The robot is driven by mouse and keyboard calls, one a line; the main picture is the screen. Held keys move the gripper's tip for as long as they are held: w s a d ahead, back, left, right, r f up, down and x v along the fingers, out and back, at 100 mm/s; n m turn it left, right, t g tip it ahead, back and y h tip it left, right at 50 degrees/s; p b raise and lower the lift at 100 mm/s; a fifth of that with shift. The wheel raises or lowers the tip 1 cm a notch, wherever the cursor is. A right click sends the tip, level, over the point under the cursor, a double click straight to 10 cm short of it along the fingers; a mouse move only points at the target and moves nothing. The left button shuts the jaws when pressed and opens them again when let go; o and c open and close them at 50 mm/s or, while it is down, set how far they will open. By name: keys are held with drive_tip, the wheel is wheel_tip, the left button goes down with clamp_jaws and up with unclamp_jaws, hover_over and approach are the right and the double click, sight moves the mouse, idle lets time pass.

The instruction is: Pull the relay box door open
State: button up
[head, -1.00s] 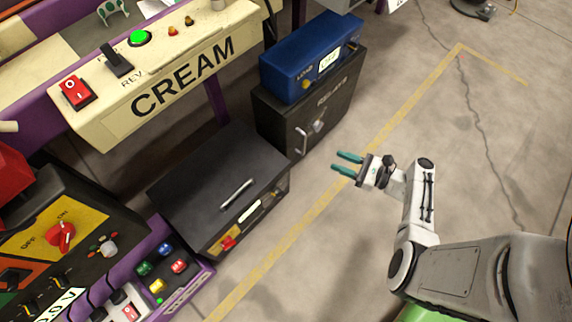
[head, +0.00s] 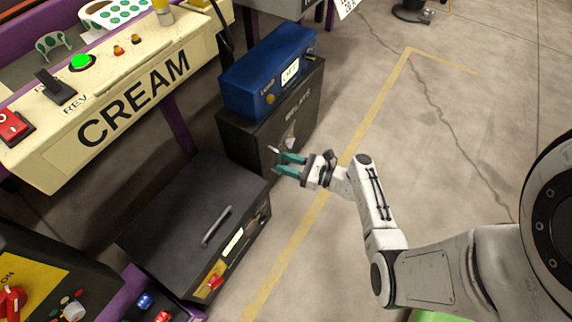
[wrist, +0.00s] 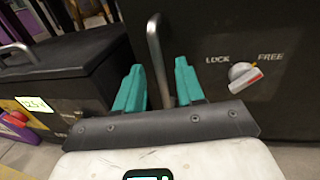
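The relay box (head: 300,118) is a dark box with its door facing my arm. Its metal bar handle (wrist: 156,50) stands upright on the door in the wrist view; its top end (head: 273,149) shows in the head view. A grey knob (wrist: 240,70) with a red and white lever sits right of the handle, under the words LOCK and FREE. The door looks shut. My gripper (head: 279,164) is open at the handle. In the wrist view its two teal fingers (wrist: 158,85) stand on either side of the bar, with gaps visible.
A blue box (head: 268,75) stands on the relay box. A black case (head: 190,225) with a top handle is close on the left. The cream control panel (head: 110,105) is farther left. Floor (head: 425,190) right of the yellow line is clear.

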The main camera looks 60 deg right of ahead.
drive_tip(key=shift+w, duration=0.25)
clamp_jaws()
idle(0.6)
